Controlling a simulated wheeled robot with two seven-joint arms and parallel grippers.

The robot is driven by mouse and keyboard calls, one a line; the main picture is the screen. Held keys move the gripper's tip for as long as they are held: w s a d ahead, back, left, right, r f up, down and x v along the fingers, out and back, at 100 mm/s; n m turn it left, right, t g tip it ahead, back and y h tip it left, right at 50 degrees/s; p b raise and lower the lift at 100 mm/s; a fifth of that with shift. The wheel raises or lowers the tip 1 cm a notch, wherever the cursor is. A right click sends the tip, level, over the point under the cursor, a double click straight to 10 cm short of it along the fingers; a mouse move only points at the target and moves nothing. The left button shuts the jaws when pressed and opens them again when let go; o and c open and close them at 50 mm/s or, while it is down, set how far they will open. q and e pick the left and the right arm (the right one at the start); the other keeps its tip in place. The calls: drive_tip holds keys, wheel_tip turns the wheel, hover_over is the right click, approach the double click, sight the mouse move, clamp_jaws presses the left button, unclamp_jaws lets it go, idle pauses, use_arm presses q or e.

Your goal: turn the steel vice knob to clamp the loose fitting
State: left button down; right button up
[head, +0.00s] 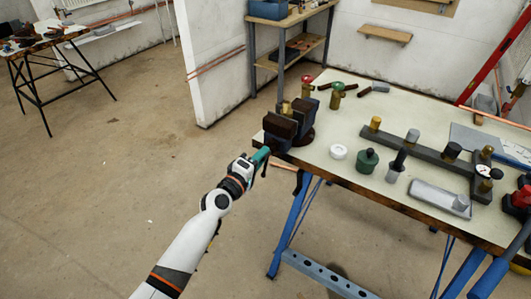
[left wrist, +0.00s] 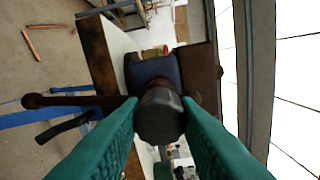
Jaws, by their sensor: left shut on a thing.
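The vice (head: 283,126), dark with brown jaws, sits at the workbench's near left corner. Its dark, faceted knob (left wrist: 160,116) is between the green fingertips of my left gripper (head: 261,157) in the left wrist view (left wrist: 160,122). My left gripper is shut on this knob, facing the vice's front. A brass fitting (head: 286,108) shows at the vice jaws; how firmly it sits there I cannot tell. In the left wrist view, the blue-grey vice body (left wrist: 153,69) is behind the knob. My right gripper is not in view.
The workbench (head: 328,128) carries a white ring (head: 339,152), a green bottle-like part (head: 367,161), a dark manifold bar (head: 419,152) and valves. A dark bar (left wrist: 75,101) sticks out beside the knob. The floor left of the bench is clear.

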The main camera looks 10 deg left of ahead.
use_arm(q)
drive_tip(key=m+p, duration=0.1)
drive_tip(key=m, duration=2.8)
drive_tip(key=shift+f, duration=0.1)
drive_tip(key=c, duration=1.3)
unclamp_jaws()
drive_tip(key=shift+s, duration=0.1)
drive_tip(key=shift+p, duration=0.4)
